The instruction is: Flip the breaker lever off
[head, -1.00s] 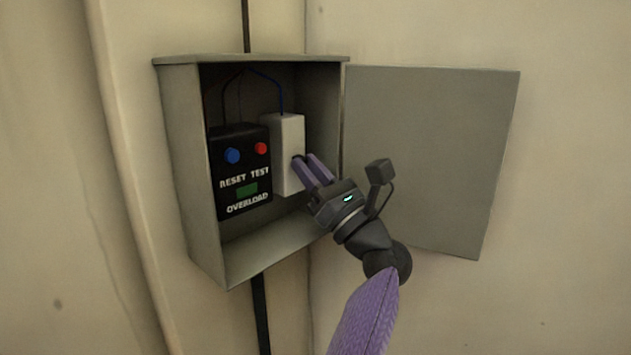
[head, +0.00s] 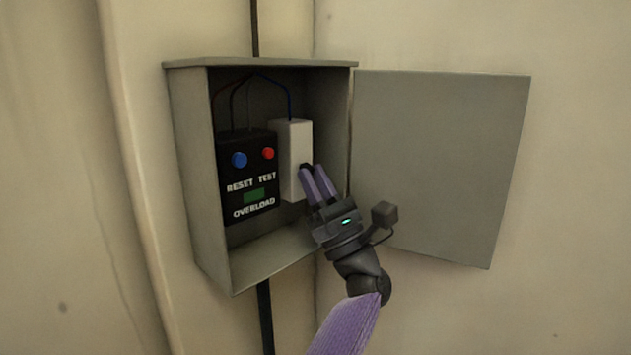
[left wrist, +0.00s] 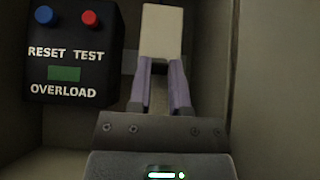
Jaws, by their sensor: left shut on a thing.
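The breaker is a pale upright block (head: 295,143) inside the open grey box, right of the black overload unit. Its small dark lever (head: 306,168) shows at the block's front, between my fingertips, and is mostly hidden. My left gripper (head: 311,170) has purple fingers and is shut on the lever, reaching up from below right. My right gripper is not in view.
The black overload unit (head: 248,178) carries a blue RESET button (head: 239,160) and a red TEST button (head: 268,153). The grey box (head: 197,180) has walls around the breaker. Its door (head: 440,165) is swung open to the right. Thin wires run above the units.

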